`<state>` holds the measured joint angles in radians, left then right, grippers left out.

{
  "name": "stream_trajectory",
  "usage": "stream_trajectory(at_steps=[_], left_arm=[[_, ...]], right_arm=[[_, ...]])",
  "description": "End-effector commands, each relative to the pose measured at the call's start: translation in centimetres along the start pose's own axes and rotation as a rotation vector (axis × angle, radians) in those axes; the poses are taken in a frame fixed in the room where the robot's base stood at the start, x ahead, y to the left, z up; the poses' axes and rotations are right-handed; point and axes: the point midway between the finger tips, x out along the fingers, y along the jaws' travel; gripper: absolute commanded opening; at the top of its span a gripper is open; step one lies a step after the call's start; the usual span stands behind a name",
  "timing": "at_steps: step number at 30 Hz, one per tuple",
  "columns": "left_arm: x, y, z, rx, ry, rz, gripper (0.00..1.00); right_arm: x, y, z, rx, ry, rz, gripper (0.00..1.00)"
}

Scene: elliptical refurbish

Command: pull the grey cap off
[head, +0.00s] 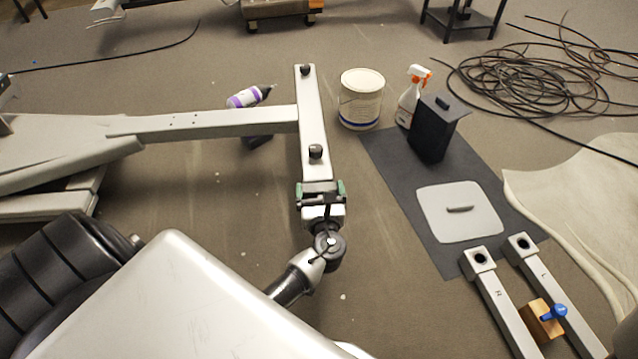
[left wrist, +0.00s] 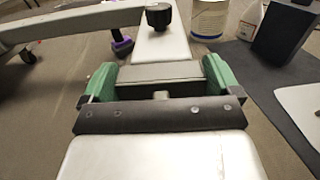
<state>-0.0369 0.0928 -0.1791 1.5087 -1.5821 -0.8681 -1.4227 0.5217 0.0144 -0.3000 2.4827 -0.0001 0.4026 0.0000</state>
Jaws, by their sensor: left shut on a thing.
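The grey cap (left wrist: 157,72) sits at the near end of the white crossbar (head: 312,110) of the elliptical frame. In the left wrist view it lies between the green finger pads of my left gripper (left wrist: 159,80). The pads press on its two sides, so the gripper is shut on it. In the head view my left gripper (head: 320,189) is at the near end of the crossbar and hides most of the cap. I see no clear gap between cap and bar. My right gripper is not in view.
Black knobs (head: 315,151) stand on the crossbar. To the right are a white bucket (head: 361,100), a spray bottle (head: 412,95) and a black box (head: 434,130) by a dark mat (head: 400,170). A grey plate (head: 459,212) lies on the mat. Two tubes (head: 500,310) lie front right.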

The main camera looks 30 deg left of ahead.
Motion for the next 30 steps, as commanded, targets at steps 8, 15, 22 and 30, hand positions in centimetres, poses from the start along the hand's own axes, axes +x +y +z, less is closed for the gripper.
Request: stream_trajectory(at_steps=[8, 15, 22, 30], left_arm=[[-1.8, 0.0, 0.1, -0.001, 0.002, 0.0, 0.35], [-3.4, 0.0, -0.3, 0.002, 0.007, -0.001, 0.35], [-4.7, 0.0, -0.4, 0.002, 0.008, -0.002, 0.35], [-4.8, 0.0, -0.4, 0.003, 0.006, -0.001, 0.35]], right_arm=[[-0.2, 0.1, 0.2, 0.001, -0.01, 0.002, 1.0], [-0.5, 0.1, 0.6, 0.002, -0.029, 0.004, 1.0], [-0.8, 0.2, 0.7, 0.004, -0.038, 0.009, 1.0], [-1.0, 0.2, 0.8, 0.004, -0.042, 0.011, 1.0]])
